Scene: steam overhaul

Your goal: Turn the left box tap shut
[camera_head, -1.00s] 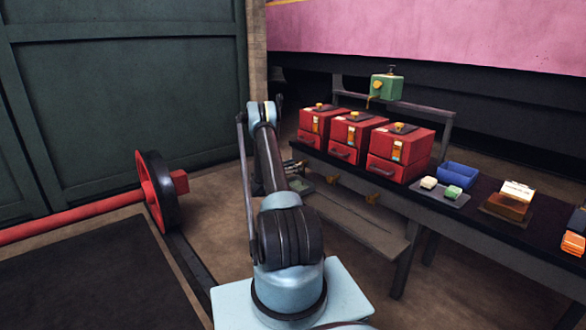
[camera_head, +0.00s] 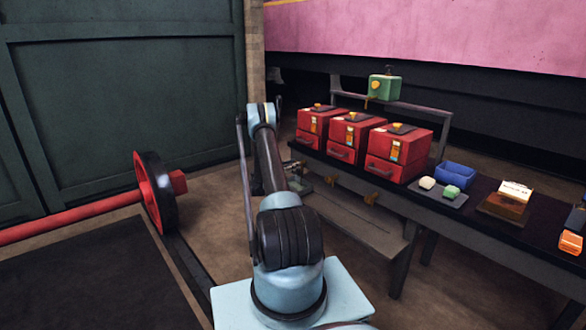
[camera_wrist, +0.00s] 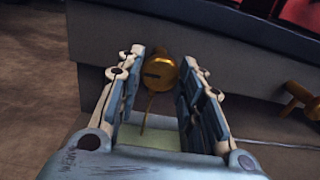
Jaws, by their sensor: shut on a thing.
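The left box tap (camera_wrist: 160,72) is a round brass piece with a dark slot on its face, at the front edge of the bench in the wrist view. My gripper (camera_wrist: 161,66) is shut on it, with one finger on each side. A thin brass rod hangs below the tap between the fingers. In the head view my gripper (camera_head: 297,168) is small at the bench's left end, and the tap it holds cannot be made out there. Another brass tap (camera_wrist: 300,95) is to the right, clear of the fingers.
Three red boxes (camera_head: 349,134) stand in a row on the dark bench (camera_head: 476,218). A green container (camera_head: 385,87) sits on a rail behind them. A blue bin (camera_head: 455,174) is to their right. A low step (camera_head: 372,226) runs below the bench. A black-rimmed red wheel (camera_head: 153,193) stands left.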

